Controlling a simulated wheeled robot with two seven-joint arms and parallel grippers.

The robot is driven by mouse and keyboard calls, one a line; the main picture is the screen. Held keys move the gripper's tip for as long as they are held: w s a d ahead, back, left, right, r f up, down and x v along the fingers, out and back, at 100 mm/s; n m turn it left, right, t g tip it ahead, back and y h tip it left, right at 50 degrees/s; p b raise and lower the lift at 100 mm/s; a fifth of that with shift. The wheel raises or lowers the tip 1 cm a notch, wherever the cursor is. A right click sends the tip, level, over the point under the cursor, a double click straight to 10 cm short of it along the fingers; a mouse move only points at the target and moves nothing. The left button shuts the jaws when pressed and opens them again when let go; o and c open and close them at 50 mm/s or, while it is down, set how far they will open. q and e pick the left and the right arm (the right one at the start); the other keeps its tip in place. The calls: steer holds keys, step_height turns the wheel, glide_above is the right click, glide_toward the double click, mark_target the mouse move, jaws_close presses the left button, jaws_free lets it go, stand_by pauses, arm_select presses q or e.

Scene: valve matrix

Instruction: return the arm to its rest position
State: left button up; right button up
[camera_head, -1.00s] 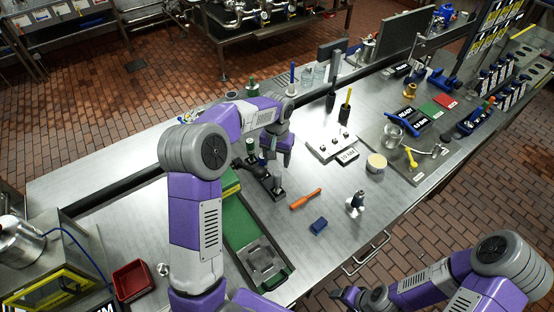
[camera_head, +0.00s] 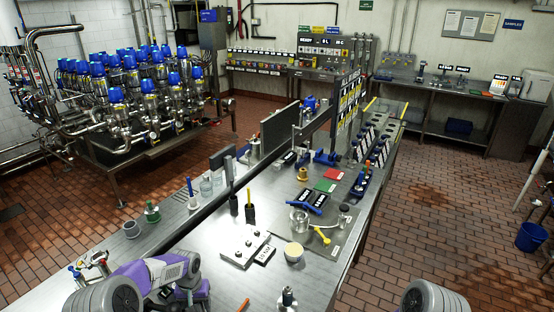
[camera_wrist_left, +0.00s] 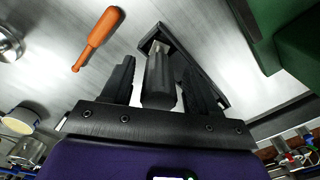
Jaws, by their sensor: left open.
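My left arm (camera_head: 155,278) reaches in at the bottom left of the head view, and its gripper is mostly cut off by the lower edge. In the left wrist view my left gripper (camera_wrist_left: 158,68) is open. Its two black fingers stand apart on either side of a dark upright block-like part (camera_wrist_left: 159,82) on a black base. I cannot tell whether the fingers touch that part. Of my right arm only a round joint (camera_head: 432,298) shows at the bottom right of the head view. My right gripper is out of view.
An orange-handled tool (camera_wrist_left: 98,38) lies on the steel bench near the gripper. A green tray (camera_wrist_left: 285,30) is on the other side. A white box with knobs (camera_head: 243,248), a round tub (camera_head: 293,252) and upright black holders (camera_head: 250,212) stand farther along the bench.

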arm_select(q)
steer(key=shift+r, duration=1.55)
